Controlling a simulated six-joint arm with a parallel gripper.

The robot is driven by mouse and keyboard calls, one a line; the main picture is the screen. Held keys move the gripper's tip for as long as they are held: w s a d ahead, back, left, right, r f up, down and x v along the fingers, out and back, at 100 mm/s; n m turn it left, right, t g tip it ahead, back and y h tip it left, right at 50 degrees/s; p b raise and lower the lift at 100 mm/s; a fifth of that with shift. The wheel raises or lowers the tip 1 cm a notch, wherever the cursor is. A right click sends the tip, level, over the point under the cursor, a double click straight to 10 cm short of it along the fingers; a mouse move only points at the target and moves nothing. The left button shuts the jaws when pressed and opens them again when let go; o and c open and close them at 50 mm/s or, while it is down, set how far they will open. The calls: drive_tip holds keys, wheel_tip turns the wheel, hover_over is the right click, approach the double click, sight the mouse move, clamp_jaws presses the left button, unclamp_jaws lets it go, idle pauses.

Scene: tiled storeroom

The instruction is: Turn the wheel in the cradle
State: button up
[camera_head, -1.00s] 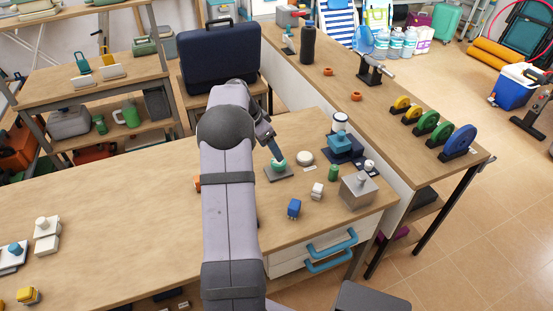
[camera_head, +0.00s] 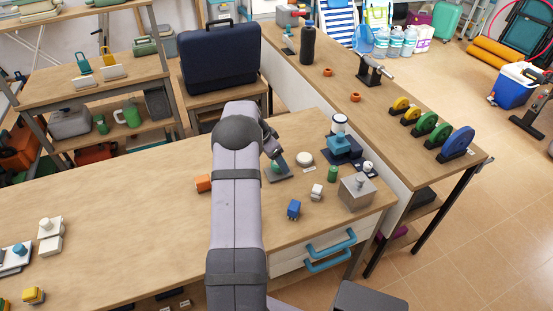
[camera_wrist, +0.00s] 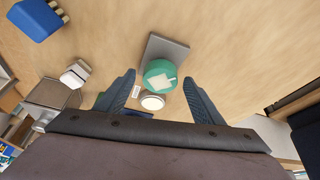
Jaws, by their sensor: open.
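A teal-green round piece (camera_head: 284,169) with a pale square mark sits on a grey square plate (camera_head: 272,176) on the bench; this may be the wheel and its cradle, but I cannot tell for sure. In the wrist view the green piece (camera_wrist: 158,73) lies ahead, between and beyond my open fingers, with the grey plate (camera_wrist: 172,48) under it. My gripper (camera_wrist: 158,82) is open and empty, apparently apart from the piece. In the head view my gripper (camera_head: 276,157) is beside it, partly hidden by my arm. Several coloured discs, including a blue one (camera_head: 459,142), stand upright in dark holders on the side bench.
An orange block (camera_head: 203,183) lies left. The bench's left middle is clear.

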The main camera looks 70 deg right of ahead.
drive_tip(key=c, duration=1.1)
drive_tip(key=shift+o, duration=0.2)
drive_tip(key=shift+n, duration=0.3)
drive_tip(key=n+t+b, duration=0.1)
drive_tip(key=n, duration=0.2)
drive_tip(key=shift+s+h, duration=0.2)
drive_tip(key=shift+h, duration=0.2)
drive_tip(key=shift+s+n+t+p, duration=0.1)
drive_tip(key=shift+n+t+p, duration=0.9)
drive_tip(key=shift+n, duration=1.2)
drive_tip(key=o, duration=1.1)
drive_tip(key=shift+c, duration=0.2)
